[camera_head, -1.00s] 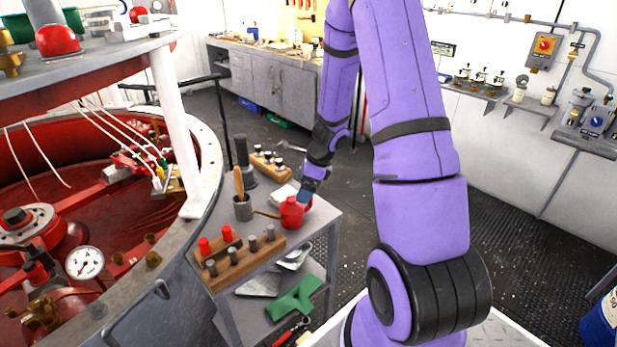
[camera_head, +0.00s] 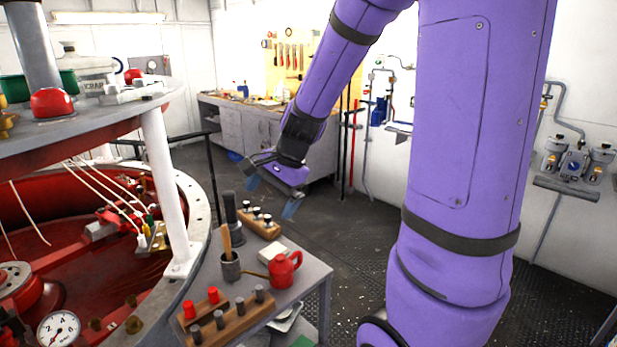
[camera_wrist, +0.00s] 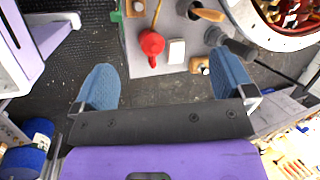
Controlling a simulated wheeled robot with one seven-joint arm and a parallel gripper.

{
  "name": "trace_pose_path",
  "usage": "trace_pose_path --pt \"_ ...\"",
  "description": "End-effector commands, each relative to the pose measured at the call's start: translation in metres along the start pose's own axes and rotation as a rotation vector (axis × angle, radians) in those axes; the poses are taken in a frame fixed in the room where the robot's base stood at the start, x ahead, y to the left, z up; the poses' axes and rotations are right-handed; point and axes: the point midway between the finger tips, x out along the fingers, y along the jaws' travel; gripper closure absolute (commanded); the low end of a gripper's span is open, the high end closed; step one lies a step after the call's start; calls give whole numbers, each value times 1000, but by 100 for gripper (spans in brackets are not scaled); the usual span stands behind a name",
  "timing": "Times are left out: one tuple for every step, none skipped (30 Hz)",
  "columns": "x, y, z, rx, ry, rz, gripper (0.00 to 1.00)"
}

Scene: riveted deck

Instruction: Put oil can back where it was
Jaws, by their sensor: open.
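The red oil can (camera_head: 284,269) stands upright on the small grey side table (camera_head: 309,281), near its right edge, its thin spout pointing left toward a grey cup. In the wrist view the oil can (camera_wrist: 152,42) shows from above, beyond my fingertips and between them. My gripper (camera_head: 272,198) is open and empty, raised above and behind the table, apart from the can. In the wrist view its two blue fingers stand wide apart, with dark floor between them (camera_wrist: 166,85).
The table also holds a grey cup with a wooden handle (camera_head: 230,268), a wooden block with red and grey pegs (camera_head: 232,318), another peg block (camera_head: 259,222), a dark plunger-like tool (camera_head: 231,212) and a pale block (camera_head: 277,251). A red-lined round pit (camera_head: 75,240) lies left. Floor behind is clear.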

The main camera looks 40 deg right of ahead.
Motion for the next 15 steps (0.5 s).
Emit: trace_pose_path --pt "-14 1 15 -93 11 -6 0" --pt "-21 3 22 -148 17 -5 0" --pt "-30 6 32 -219 25 -2 0" --pt "-37 8 39 -274 33 -1 0" --pt "-44 10 46 -327 41 0 0" --pt "-52 14 55 -397 52 4 0" --pt "-59 18 62 -451 60 7 0" --pt "-65 21 68 -503 70 10 0" --pt "-73 26 76 -571 84 15 0" --pt "-79 30 81 -623 94 18 0" --pt "-84 34 87 -673 106 22 0" --pt "-92 40 94 -739 122 28 0" --pt "-97 45 99 -791 134 34 0" --pt "-103 50 103 -839 147 39 0" --pt "-110 56 109 -903 166 47 0"
